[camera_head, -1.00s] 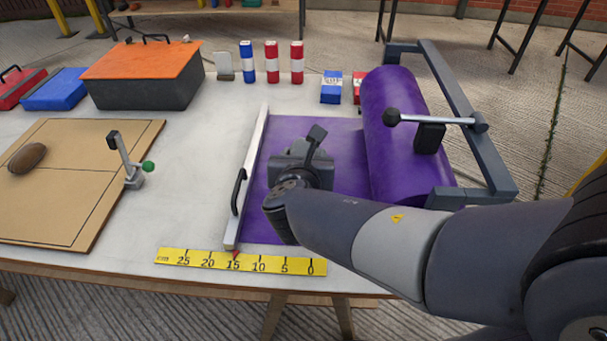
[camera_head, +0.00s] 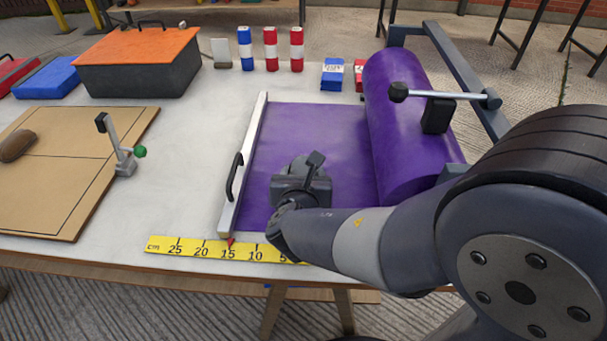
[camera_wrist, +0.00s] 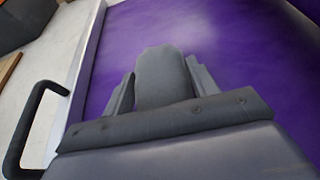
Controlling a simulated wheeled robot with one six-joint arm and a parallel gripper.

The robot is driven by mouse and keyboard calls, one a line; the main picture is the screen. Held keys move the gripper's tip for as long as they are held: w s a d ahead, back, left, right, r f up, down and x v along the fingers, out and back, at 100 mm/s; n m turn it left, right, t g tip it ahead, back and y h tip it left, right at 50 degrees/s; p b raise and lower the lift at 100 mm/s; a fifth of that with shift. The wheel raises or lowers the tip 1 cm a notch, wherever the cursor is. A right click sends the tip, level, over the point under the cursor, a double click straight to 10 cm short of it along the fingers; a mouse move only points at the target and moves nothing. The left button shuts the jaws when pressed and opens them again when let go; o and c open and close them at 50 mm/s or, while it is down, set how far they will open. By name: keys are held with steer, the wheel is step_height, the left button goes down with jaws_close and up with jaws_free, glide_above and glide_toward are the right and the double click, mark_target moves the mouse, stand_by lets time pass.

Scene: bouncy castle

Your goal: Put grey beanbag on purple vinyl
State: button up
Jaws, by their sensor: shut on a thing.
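The purple vinyl (camera_head: 320,130) lies flat on the white table, running from a roll at the right to a pale bar at its left edge. It also fills much of the wrist view (camera_wrist: 235,40). My gripper (camera_head: 301,188) is over the near part of the vinyl in the head view, its fingertips hidden by its own body. In the wrist view my gripper (camera_wrist: 163,85) is shut on the grey beanbag (camera_wrist: 163,76), a rounded grey piece between the two fingers. Whether the beanbag touches the vinyl cannot be told.
The purple roll (camera_head: 405,120) sits in a grey frame with a crank. The bar (camera_head: 243,165) has a black handle (camera_head: 235,178). A yellow ruler (camera_head: 200,248) lies at the front edge. A cardboard panel (camera_head: 60,190) is at the left. The vinyl's far part is clear.

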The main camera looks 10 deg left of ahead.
steer(key=shift+f+b, duration=0.3)
steer(key=shift+b, duration=0.1)
steer(key=o, duration=1.4)
steer(key=shift+r+p, duration=0.45)
steer(key=shift+p, duration=0.1)
steer(key=p+v, duration=0.2)
steer(key=v, duration=0.8)
steer(key=shift+s+p, duration=0.2)
steer(key=shift+p, duration=0.2)
steer(key=shift+v, duration=0.8)
steer(key=shift+f, duration=0.1)
